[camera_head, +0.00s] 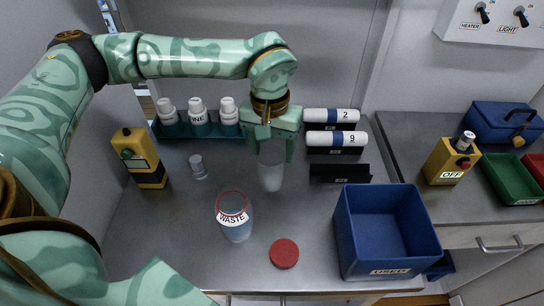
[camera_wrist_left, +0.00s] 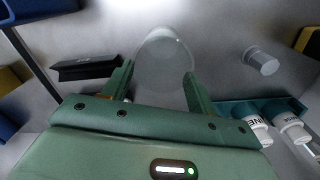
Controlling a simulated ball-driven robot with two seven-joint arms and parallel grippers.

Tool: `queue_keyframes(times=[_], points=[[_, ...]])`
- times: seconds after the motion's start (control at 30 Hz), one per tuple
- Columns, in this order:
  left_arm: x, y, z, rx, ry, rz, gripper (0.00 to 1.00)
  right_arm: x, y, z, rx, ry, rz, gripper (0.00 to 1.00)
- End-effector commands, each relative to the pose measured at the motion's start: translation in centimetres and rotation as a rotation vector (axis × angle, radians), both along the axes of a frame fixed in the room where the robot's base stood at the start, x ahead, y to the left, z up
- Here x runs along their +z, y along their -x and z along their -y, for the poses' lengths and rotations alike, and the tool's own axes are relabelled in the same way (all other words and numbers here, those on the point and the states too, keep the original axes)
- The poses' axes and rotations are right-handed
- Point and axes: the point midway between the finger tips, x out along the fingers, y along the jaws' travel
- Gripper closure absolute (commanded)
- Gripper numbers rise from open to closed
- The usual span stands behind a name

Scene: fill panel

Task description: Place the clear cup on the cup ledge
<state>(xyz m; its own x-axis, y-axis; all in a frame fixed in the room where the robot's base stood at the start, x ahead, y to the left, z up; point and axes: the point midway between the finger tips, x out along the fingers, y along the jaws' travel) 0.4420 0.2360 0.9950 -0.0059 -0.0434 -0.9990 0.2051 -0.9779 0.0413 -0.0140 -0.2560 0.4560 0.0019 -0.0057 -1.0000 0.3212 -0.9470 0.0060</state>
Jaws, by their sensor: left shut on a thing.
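My left gripper (camera_head: 271,143) is shut on the clear cup (camera_head: 270,172) and holds it from above, over the middle of the grey worktop (camera_head: 320,220). In the left wrist view the see-through cup (camera_wrist_left: 165,62) shows between the two fingers of the left gripper (camera_wrist_left: 160,88). I cannot tell whether the cup's bottom touches the worktop. No ledge in view is clearly marked as the cup ledge. My right gripper is not in view.
A WASTE jar (camera_head: 235,222), a red disc (camera_head: 284,253) and a small clear vial (camera_head: 198,167) stand nearby. An empty black holder (camera_head: 340,174) lies right, beneath white cylinders (camera_head: 337,139). A blue bin (camera_head: 385,268) stands front right. White bottles (camera_head: 197,112) stand behind left.

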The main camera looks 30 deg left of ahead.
Motion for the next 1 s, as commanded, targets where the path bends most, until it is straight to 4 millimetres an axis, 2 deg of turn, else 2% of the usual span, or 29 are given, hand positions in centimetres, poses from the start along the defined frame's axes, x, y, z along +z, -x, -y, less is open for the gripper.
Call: queue_keyframes(times=[0.1,0.17,0.5,0.53,0.6,0.87,1.0], points=[[-2.3,0.1,0.0,-0.001,0.000,-0.005,0.65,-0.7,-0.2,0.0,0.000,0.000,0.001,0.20],[-2.9,0.1,0.0,0.000,0.000,-0.005,0.65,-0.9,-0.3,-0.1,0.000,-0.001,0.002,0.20],[-3.0,0.0,0.0,0.000,0.000,-0.001,0.65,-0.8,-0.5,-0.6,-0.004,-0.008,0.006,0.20],[-3.0,0.0,0.0,0.000,0.000,-0.001,0.34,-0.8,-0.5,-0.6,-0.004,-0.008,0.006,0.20],[-3.0,0.0,0.0,0.000,0.000,-0.001,0.20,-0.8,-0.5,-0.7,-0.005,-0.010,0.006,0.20],[-2.9,0.0,0.0,0.000,0.000,-0.001,0.20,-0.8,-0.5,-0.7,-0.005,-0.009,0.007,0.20],[-1.5,0.0,0.0,-0.001,0.001,0.002,0.20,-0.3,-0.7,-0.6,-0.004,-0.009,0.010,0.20]])
